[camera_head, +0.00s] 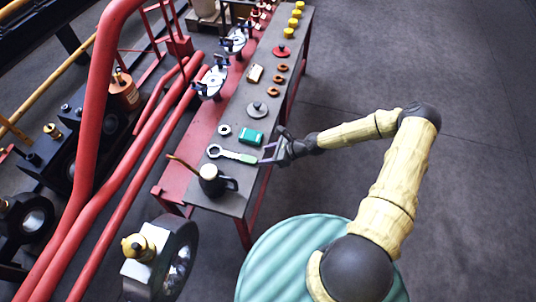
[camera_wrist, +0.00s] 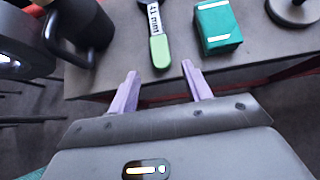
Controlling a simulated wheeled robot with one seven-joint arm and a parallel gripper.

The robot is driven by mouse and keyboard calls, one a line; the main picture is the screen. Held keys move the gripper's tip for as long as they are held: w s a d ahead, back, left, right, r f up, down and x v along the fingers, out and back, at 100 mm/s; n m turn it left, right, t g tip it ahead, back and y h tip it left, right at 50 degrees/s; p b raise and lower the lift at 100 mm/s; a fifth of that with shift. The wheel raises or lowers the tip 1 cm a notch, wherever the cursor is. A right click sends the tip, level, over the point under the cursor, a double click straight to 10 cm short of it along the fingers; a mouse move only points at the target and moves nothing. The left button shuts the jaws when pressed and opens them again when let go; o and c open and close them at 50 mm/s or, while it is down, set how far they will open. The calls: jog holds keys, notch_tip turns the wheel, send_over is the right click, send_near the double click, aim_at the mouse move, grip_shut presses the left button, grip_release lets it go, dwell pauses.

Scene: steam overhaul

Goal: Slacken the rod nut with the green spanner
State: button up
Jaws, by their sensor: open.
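The green spanner (camera_head: 238,156) lies flat on the narrow bench, its ring end to the left and green handle towards the bench's right edge. In the wrist view its green handle end (camera_wrist: 160,52) points towards my gripper, with "41 mm" on the shank; the ring end is out of that view. My gripper (camera_head: 268,153) is open and empty at the bench edge, just off the handle end. In the wrist view the handle end lies ahead, between the lines of the two lilac fingers (camera_wrist: 159,72). Brass fittings (camera_head: 138,246) show on dark rod parts; I cannot tell which is the rod nut.
A black oil can (camera_head: 211,182) stands left of the handle, near my gripper. A green box (camera_head: 250,136) sits close on the other side. A grey disc (camera_head: 257,109), rings and yellow caps lie farther along the bench (camera_head: 232,197). Red pipes (camera_head: 95,120) rise at left. Floor at right is clear.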

aim_at(248, 158)
jog(key=shift+b+x, duration=1.95)
jog(key=shift+x, duration=2.55)
grip_shut()
jog(key=shift+r, duration=0.1)
jog(key=shift+r+p, duration=2.3)
jog(key=shift+r, duration=0.7)
